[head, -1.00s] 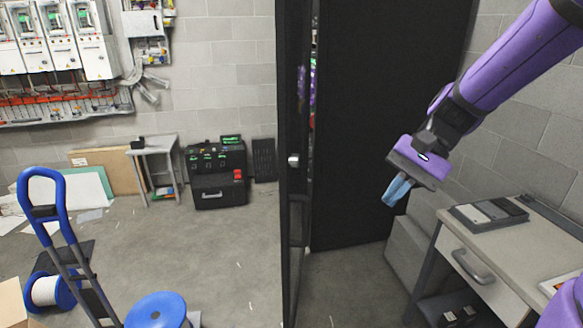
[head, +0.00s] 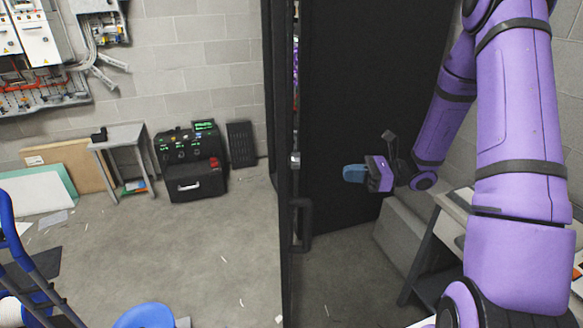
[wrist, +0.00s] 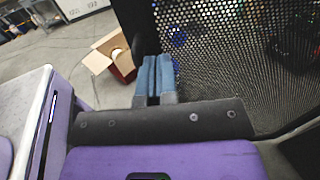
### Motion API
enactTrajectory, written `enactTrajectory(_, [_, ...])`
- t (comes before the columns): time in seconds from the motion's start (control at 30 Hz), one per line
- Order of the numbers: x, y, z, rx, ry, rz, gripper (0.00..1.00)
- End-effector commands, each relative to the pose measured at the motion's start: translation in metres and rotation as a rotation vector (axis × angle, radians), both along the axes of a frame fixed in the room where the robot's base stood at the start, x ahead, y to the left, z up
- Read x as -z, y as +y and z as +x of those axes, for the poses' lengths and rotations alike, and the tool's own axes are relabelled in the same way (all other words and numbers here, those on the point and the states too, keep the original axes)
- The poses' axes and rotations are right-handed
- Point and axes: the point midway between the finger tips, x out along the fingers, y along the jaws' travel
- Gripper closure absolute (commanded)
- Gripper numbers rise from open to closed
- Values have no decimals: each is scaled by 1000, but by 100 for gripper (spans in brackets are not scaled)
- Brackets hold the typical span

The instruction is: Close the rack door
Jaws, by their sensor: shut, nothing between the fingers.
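The rack door (head: 281,150) is a tall black panel seen nearly edge-on in the head view. It stands open, swung out from the dark rack (head: 365,110). A black handle (head: 304,225) shows on its right face, with a small metal latch above it. In the wrist view a black perforated mesh panel (wrist: 240,60), apparently the door, fills the upper right. My gripper (head: 353,173) is right of the door, its blue fingers shut, empty and pointing left toward it. The fingers (wrist: 155,75) lie over the mesh panel's left edge in the wrist view; contact cannot be told.
A grey workbench (head: 455,215) stands at right below my arm. A small grey table (head: 122,135) and a black case (head: 195,183) stand by the back wall. A blue hand truck (head: 30,265) and a blue round-topped object (head: 145,316) are at lower left. The floor left of the door is mostly clear.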

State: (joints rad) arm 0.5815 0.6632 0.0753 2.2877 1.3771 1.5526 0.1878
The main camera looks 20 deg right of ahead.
Motion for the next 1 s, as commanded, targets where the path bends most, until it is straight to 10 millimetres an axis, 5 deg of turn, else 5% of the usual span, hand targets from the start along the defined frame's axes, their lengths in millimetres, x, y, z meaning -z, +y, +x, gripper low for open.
enactTrajectory(0.27, [3,16,8,12,6,14,100])
enactTrajectory(0.7, [3,92,35,10,6,13,100])
enactTrajectory(1.0, [3,125,47,12,6,12,100])
